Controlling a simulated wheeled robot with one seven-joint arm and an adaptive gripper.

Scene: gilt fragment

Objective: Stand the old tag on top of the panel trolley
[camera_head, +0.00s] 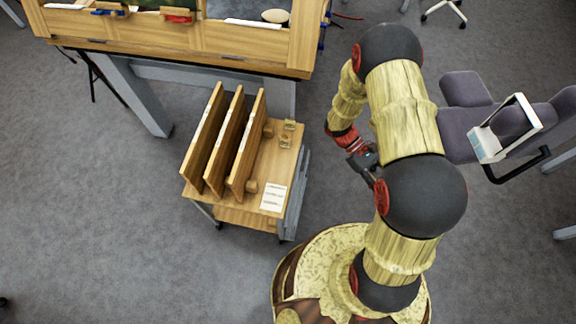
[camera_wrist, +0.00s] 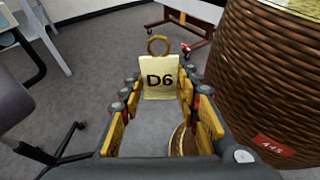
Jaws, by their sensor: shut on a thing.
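The tag (camera_wrist: 160,82) is a pale yellow plate marked "D6" with a brass ring on top. My gripper (camera_wrist: 158,92) is shut on it, with the plate between the fingertips, face toward the wrist camera and ring up. In the head view my gripper (camera_head: 364,163) hangs right of the trolley, partly behind my arm; I cannot make out the tag there. The panel trolley (camera_head: 233,215) is a wooden-topped cart with three upright wooden panels (camera_head: 247,146). My gripper is apart from it.
The trolley top's right strip holds a white printed card (camera_head: 273,197) and small brass fittings (camera_head: 288,128). A wooden workbench (camera_head: 180,42) stands behind. Grey-purple chairs (camera_head: 470,120) stand to the right, with a white framed device (camera_head: 504,130) there. Grey floor is open left of the trolley.

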